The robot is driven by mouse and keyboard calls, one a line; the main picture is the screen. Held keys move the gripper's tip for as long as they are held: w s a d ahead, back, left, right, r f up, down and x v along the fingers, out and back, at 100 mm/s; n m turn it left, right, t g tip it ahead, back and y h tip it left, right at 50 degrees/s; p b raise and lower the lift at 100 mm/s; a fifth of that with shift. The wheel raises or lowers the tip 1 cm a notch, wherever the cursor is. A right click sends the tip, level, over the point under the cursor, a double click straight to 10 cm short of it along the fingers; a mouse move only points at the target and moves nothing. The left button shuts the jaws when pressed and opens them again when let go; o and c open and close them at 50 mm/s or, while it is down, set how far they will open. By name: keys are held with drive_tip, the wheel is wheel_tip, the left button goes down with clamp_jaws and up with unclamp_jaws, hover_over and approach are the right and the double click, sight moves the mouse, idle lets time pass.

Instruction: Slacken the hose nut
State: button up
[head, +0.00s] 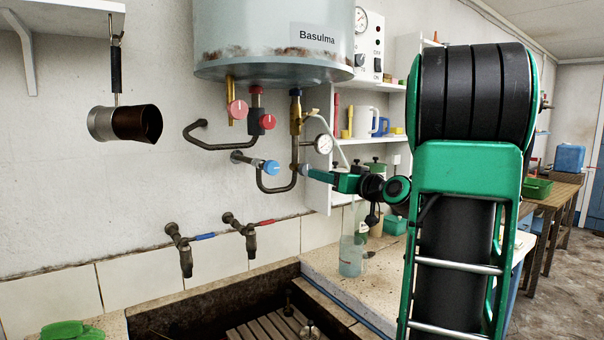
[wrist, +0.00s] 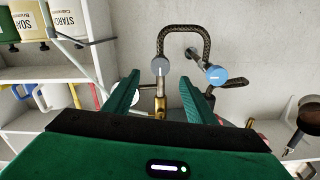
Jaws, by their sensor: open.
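A braided hose (head: 268,186) loops in a U below the water heater, from the blue-knobbed valve (head: 271,167) to a brass fitting (head: 296,118). It also shows in the wrist view (wrist: 166,38). A round grey piece (wrist: 160,67) at the hose's end looks like the hose nut. In the head view it shows small (head: 303,168) at my fingertips. My green gripper (head: 314,174) is open and faces it from the right. In the wrist view its fingers (wrist: 160,77) stand on either side of the grey piece, with gaps visible. The head view does not clearly show depth or contact.
A thin tube runs down to a bottle (head: 351,256) on the counter. Shelves stand behind at right. Two taps (head: 182,250) hang over the trough (head: 215,308).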

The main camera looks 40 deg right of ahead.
sight(307, 170)
drive_tip(key=w, duration=1)
drive_tip(key=shift+w+d, duration=0.2)
drive_tip(key=shift+w, duration=0.2)
drive_tip(key=c, duration=1)
